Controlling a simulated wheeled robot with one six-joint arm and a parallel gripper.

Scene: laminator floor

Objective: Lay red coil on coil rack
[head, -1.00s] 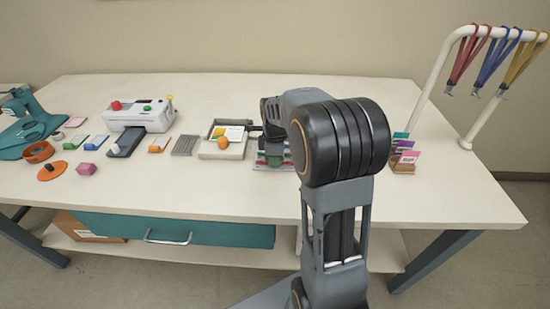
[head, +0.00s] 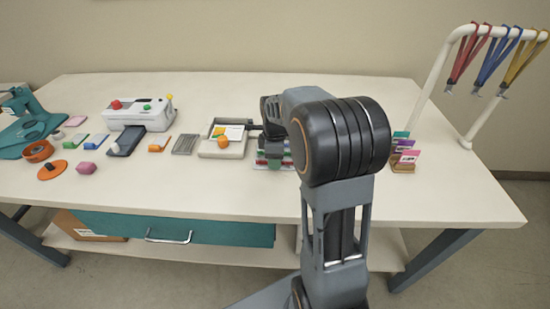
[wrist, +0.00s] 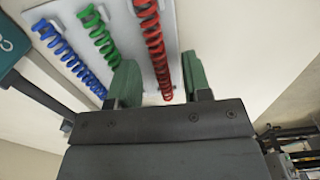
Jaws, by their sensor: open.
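The red coil (wrist: 153,40) lies along the right side of the pale coil rack (wrist: 121,12) in the wrist view. A green coil (wrist: 100,32) and a blue coil (wrist: 66,52) lie in line to its left. My gripper (wrist: 160,82) is open, with one green fingertip on each side of the red coil's near end; no clear contact shows. In the head view, my gripper (head: 272,148) is low over the rack (head: 262,164), and my arm hides much of the rack and coils.
A white laminator (head: 138,112) is farther left. A card holder (head: 403,158) and a lanyard stand (head: 425,90) are at the right. The front of the table is mostly clear.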

